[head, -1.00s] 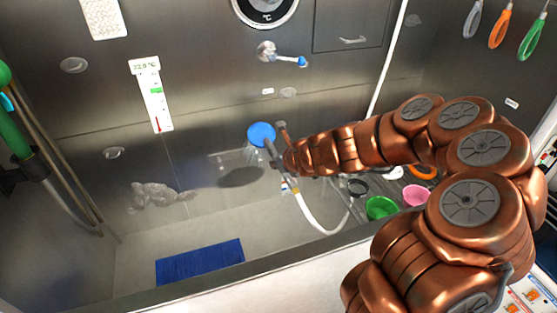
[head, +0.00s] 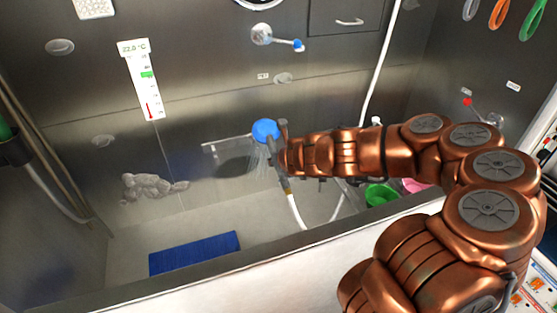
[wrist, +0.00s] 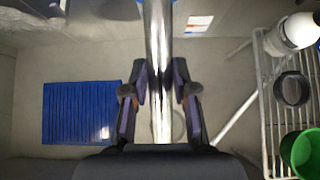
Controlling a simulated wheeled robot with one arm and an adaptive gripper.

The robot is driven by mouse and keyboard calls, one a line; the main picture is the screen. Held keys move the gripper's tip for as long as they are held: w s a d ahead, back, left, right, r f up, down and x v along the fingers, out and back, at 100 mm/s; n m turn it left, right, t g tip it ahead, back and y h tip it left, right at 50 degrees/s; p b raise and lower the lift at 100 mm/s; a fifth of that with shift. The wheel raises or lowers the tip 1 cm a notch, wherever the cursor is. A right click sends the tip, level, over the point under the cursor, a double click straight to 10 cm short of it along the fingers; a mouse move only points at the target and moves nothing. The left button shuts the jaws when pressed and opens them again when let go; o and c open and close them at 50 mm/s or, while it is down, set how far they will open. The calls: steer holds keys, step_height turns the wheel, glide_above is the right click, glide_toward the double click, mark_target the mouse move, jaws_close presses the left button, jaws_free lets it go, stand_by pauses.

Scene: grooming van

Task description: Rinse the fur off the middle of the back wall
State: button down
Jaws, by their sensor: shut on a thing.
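My gripper (head: 281,152) is shut on the handle of a shower head (head: 266,130) with a blue face. In the wrist view the chrome handle (wrist: 160,50) stands between the two fingers. Faint streaks of water fall below the head. A grey, lumpy patch of fur (head: 150,187) clings low on the steel back wall (head: 215,95), to the left of the shower head and apart from it. A pale hose (head: 295,210) hangs below the gripper.
A blue mat (head: 195,254) lies on the tub floor. A thermometer strip (head: 143,82) and a blue-tipped tap lever (head: 280,38) are on the back wall. A white wire rack (wrist: 268,110) with a green cup (wrist: 302,153) stands at the right. The tub's front edge runs below my arm.

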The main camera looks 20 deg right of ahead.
steer(key=shift+d, duration=0.15)
steer(key=shift+d, duration=0.5)
steer(key=shift+a, duration=0.2)
steer(key=shift+a, duration=0.45)
steer(key=shift+d, duration=0.1)
stand_by(0.3)
steer(key=shift+d, duration=0.5)
